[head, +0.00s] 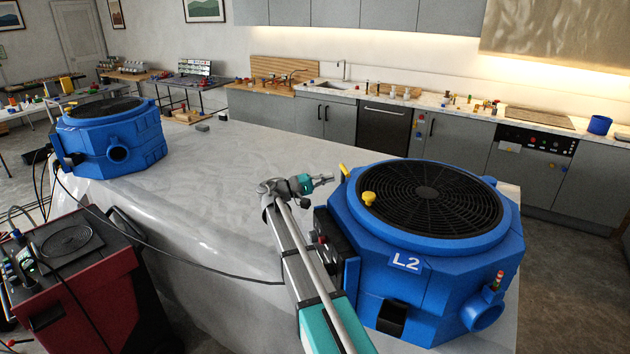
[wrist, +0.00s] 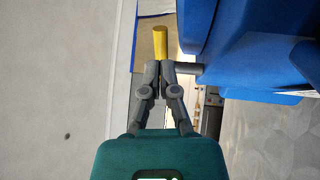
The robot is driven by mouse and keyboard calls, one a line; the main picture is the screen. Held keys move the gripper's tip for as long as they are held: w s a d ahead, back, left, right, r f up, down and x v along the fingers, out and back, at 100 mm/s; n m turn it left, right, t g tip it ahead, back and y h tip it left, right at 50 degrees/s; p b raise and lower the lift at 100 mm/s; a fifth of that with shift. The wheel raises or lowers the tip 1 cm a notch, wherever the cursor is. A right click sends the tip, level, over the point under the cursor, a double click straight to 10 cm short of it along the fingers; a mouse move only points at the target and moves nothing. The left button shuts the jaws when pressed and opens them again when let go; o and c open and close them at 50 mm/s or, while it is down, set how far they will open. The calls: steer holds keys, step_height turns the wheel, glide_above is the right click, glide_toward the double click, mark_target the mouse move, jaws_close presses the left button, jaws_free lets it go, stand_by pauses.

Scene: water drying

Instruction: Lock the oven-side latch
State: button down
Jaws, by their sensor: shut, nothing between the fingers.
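The blue L2 unit (head: 420,250) with a round black grille stands on the grey table. A yellow latch handle (head: 343,170) sticks up at its far left edge. In the wrist view this yellow handle (wrist: 160,40) is just beyond my fingertips, with a grey rod (wrist: 187,68) running from it toward the blue body. My gripper (head: 331,178) is shut and empty, beside the handle on its left. In the wrist view my gripper's fingertips (wrist: 160,66) overlap the handle's lower end; I cannot tell whether they touch it. A second yellow knob (head: 369,198) stands on the near left rim.
Another blue unit (head: 110,145) stands at the table's far left. A dark cable (head: 165,252) crosses the near table edge. A red machine (head: 80,280) is at lower left. A kitchen counter (head: 440,103) with a black-fronted appliance (head: 384,125) runs behind. The middle of the table is clear.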

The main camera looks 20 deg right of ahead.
steer(key=shift+x, duration=1.5)
steer(key=shift+a, duration=0.15)
